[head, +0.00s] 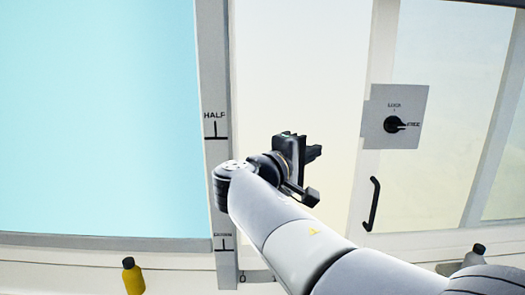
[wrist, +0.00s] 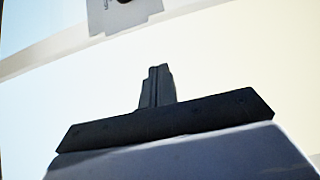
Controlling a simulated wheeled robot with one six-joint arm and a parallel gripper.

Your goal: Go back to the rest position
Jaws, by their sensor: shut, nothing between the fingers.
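My gripper (head: 312,153) is in front of the pale panel in the middle of the head view, left of the rotary switch and apart from it. In the wrist view my gripper (wrist: 158,75) has its fingers together with nothing between them. The rotary switch (head: 394,125) is a black knob on a grey square plate (head: 414,103), with the labels LOCK above and FREE to the right. Its pointer is turned right, toward FREE. In the wrist view only the lower part of the plate (wrist: 130,14) shows at the top edge.
A black door handle (head: 373,204) is below the switch plate. A grey post (head: 213,85) with HALF and DOWN marks stands left of my gripper, beside a light blue pane (head: 95,115). A yellow bottle (head: 132,277) and a grey bottle (head: 475,256) stand low down.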

